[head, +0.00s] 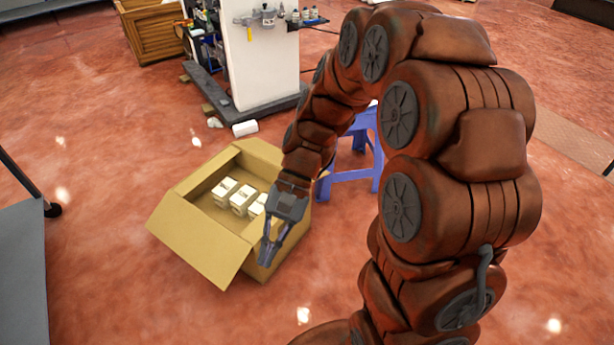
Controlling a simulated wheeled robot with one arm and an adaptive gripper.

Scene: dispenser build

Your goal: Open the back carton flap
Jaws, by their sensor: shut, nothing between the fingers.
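The open cardboard carton (289,248) stands on the floor left of the picture's middle. A wide near-left flap (200,245) hangs outward and down. A narrower panel along the far left edge (206,171) leans outward. A panel at the far right (262,160) stands roughly upright; I cannot tell whether it is a flap or the wall. Several small white boxes (242,198) lie inside. My gripper (268,252) is shut and empty, pointing down over the carton's near right side. It hides part of that side, and I cannot tell whether it touches.
A blue stool (350,183) stands behind my arm, right of the carton. A white stand on a dark base (261,60) and a wooden crate (153,30) are behind. A white roll (245,128) lies on the floor. A grey surface (22,270) is at left. The front floor is clear.

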